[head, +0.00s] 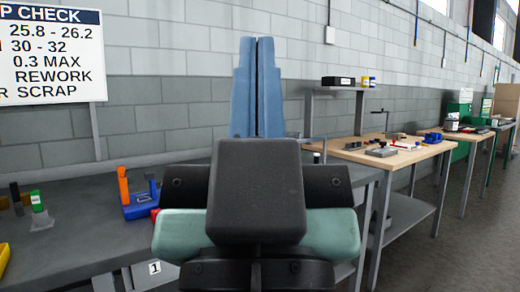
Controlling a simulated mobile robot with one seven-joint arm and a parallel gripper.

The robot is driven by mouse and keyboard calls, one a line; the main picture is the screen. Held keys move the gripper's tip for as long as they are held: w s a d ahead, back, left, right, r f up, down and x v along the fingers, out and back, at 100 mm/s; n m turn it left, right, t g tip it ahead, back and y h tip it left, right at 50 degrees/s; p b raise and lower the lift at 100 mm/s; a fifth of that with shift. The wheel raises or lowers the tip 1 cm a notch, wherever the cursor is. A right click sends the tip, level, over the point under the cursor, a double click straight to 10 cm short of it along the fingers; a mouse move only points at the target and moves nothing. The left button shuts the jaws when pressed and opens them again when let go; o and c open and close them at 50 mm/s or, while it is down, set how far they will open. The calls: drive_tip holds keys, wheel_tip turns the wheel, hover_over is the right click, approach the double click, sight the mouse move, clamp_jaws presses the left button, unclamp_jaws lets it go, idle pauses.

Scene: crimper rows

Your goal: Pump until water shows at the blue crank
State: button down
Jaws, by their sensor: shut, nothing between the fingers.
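My gripper (257,44) points up and away in the middle of the head view, its two long blue fingers pressed together with nothing between them. My dark wrist hides part of the grey bench behind it. I cannot make out a blue crank for certain. A blue block-like tool (141,210) with an upright orange handle (122,186) stands on the grey bench, left of my gripper and apart from it. A small blue item (432,137) sits on the wooden bench at right, too small to identify. I see no water.
The grey bench (85,235) runs along the left, with a green-topped tool (38,205) and a yellow item (3,258) on it. A wooden bench (352,156) with small tools and a raised shelf stands at right. Open floor (450,240) lies at lower right.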

wheel_tip(320, 180, up, 25)
drive_tip(key=p, duration=2.2)
drive_tip(key=shift+r, duration=0.15)
